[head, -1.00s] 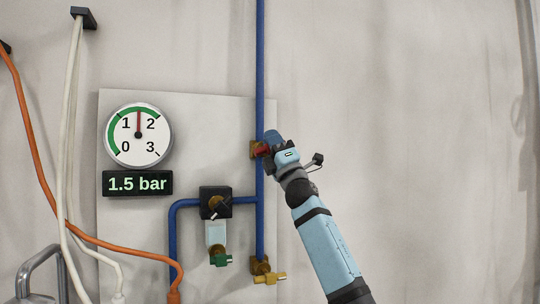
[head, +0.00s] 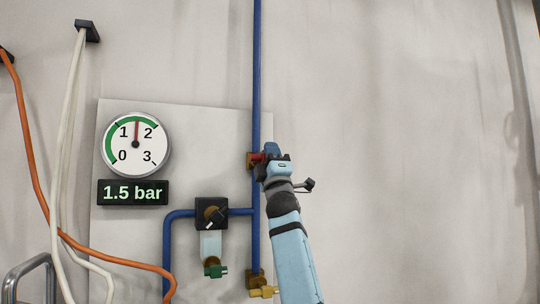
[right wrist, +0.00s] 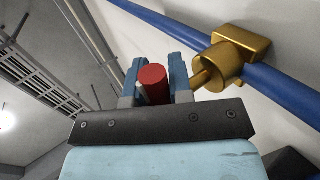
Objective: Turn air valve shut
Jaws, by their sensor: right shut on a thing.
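The air valve has a brass body (right wrist: 222,68) on the blue vertical pipe (head: 257,80); the brass also shows in the head view (head: 250,161). Its red handle (right wrist: 153,84) sits between the blue fingers of my right gripper (head: 271,152), which is shut on it. In the head view only a bit of red (head: 257,157) shows beside the gripper; the rest is hidden. The round gauge (head: 150,158) points about halfway between 1 and 2, and the display (head: 133,192) reads 1.5 bar. My left gripper is not in view.
Orange (head: 38,190) and white hoses (head: 67,130) hang at the left. The wall to the right is clear.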

